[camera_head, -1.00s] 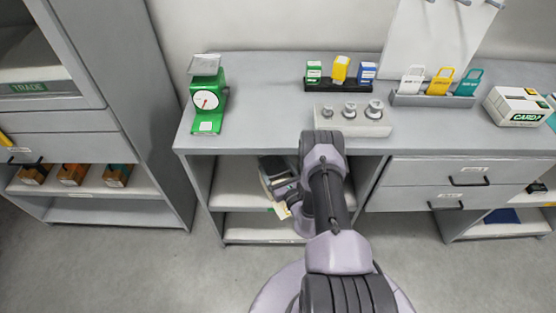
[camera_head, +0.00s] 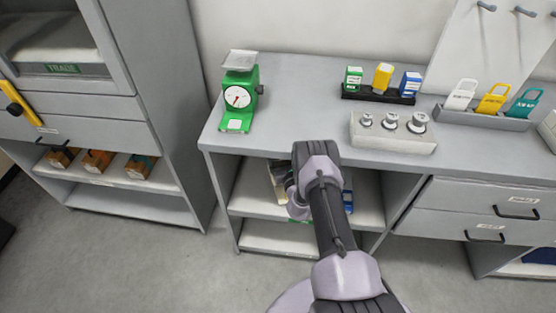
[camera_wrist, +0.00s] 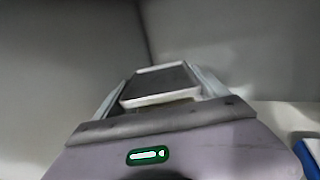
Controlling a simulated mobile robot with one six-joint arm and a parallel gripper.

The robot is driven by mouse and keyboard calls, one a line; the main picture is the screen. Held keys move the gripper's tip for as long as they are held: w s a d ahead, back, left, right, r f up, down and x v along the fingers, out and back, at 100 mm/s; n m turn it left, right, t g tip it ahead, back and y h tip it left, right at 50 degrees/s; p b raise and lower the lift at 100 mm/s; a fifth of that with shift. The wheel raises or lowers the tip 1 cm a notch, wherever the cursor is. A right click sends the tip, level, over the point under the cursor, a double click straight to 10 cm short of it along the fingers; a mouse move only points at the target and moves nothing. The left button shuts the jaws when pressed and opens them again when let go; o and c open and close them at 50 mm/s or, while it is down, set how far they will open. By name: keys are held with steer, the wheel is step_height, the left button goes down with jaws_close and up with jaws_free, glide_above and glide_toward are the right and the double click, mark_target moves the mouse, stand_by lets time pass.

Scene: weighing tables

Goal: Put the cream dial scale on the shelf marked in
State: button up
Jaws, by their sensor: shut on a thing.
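My gripper (camera_wrist: 163,88) is shut on a scale-like thing with a dark flat top and a pale rim, seen between the fingers in the wrist view. I take it as the cream dial scale (camera_wrist: 158,98); its dial is hidden. In the head view my arm covers most of it, and only a pale edge (camera_head: 277,182) shows inside the open bay under the table. The upper shelf (camera_head: 252,200) of that bay has a green label on its front edge, too small to read. Whether the scale touches this shelf, I cannot tell.
A green dial scale (camera_head: 238,95) stands on the tabletop (camera_head: 300,105). A blue thing (camera_head: 348,194) is on the shelf right of my arm; blue also shows in the wrist view (camera_wrist: 307,158). Bay side walls are close. A weight block (camera_head: 395,137) stands above.

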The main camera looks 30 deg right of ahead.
steer(key=w, duration=0.2)
steer(key=shift+w+a+f+b, duration=0.15)
steer(key=shift+w+a+b, duration=0.05)
steer(key=shift+w+b, duration=0.2)
step_height(320, 180, down, 4)
steer(key=shift+r+b, duration=0.2)
steer(key=shift+b, duration=1)
steer(key=shift+r, duration=0.2)
steer(key=shift+f, duration=0.15)
steer(key=o, duration=2)
steer(key=shift+s, duration=0.1)
steer(key=shift+c, duration=0.2)
steer(key=p+v, duration=0.5)
steer(key=v, duration=0.7)
steer(key=shift+p, duration=0.35)
steer(key=shift+s, duration=0.1)
